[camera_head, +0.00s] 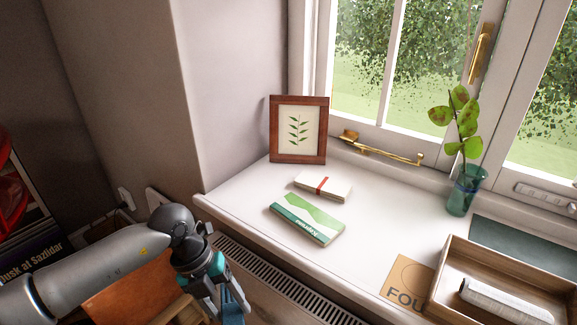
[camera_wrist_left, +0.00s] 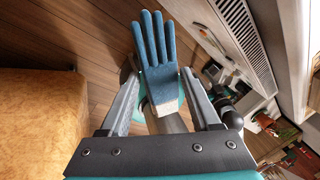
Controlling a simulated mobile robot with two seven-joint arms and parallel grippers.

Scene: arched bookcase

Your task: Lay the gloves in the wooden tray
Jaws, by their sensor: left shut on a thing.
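My left gripper (camera_head: 234,297) hangs low in the head view, in front of the radiator and below the sill's edge. It is shut on a blue glove (camera_wrist_left: 157,55), whose fingers and pale cuff show clearly in the left wrist view. A bit of the blue glove (camera_head: 232,308) shows at the fingers in the head view. The wooden tray (camera_head: 500,262) stands on the sill at the right, well apart from the gripper. A white rolled paper (camera_head: 505,302) lies in it. I cannot tell whether it is one glove or more. My right gripper is out of view.
On the white sill are a framed leaf picture (camera_head: 298,130), a banded bundle (camera_head: 323,186), a green-white booklet (camera_head: 307,218), a brown card (camera_head: 407,282) and a glass vase with a plant (camera_head: 465,190). The radiator grille (camera_head: 275,275) runs below the sill.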

